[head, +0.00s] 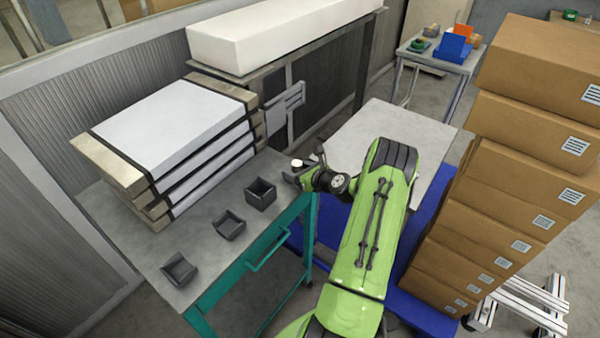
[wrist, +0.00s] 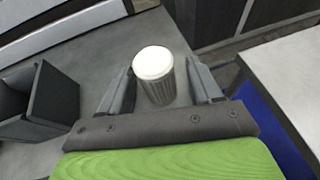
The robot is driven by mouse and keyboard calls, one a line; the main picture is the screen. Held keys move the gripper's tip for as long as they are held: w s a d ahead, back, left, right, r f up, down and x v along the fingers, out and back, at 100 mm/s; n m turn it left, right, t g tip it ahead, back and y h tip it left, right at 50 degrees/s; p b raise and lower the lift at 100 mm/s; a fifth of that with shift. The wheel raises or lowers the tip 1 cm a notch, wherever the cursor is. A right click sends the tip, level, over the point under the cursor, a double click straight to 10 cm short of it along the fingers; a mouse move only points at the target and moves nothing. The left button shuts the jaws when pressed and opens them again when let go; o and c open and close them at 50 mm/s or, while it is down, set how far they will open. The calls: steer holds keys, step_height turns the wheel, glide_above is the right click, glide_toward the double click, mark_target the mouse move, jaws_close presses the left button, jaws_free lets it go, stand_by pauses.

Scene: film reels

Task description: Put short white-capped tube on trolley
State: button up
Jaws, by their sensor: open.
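The short white-capped tube (wrist: 160,92) has a grey ribbed body and stands upright near the bench corner. Its white cap also shows in the head view (head: 297,162). My gripper (wrist: 162,86) is open, with one finger on each side of the tube; a small gap shows beside it. In the head view my gripper (head: 301,174) is at the bench's right corner, and the arm hides part of the area behind. A pale flat top (head: 345,130) with blue parts below, seemingly the trolley, lies to the right of the bench; my arm covers part of it.
The grey workbench (head: 205,228) has a teal frame and holds several small dark open bins (head: 261,193). Strapped white-topped stacks (head: 170,115) fill its back. A tall stack of cardboard boxes (head: 500,190) stands right of my arm. The pale top's visible part is clear.

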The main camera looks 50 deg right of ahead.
steer(key=v, duration=1.2)
steer(key=w+a+r+n+g+y, duration=0.25)
steer(key=a+r+n, duration=0.25)
steer(key=a+n, duration=0.45)
steer(key=w+a+r+n+g+y, duration=0.25)
steer(key=a+r+n, duration=0.25)
steer(key=a+n, duration=0.5)
steer(key=s+a+r+n+g+h, duration=0.1)
steer(key=s+a+r+n, duration=0.25)
steer(key=a, duration=0.25)
steer(key=s+a+r+n+g+h, duration=0.1)
steer(key=s+a+r+n+g, duration=0.1)
steer(key=s+a+r+n, duration=0.35)
steer(key=s+a+n, duration=0.1)
steer(key=s+n, duration=0.3)
steer(key=s+a+r+n+h, duration=0.1)
steer(key=s+a+n, duration=0.2)
steer(key=s+n, duration=0.2)
steer(key=shift+s+a+r+p, duration=0.25)
steer(key=shift+s+r+p, duration=0.1)
steer(key=shift+s, duration=0.25)
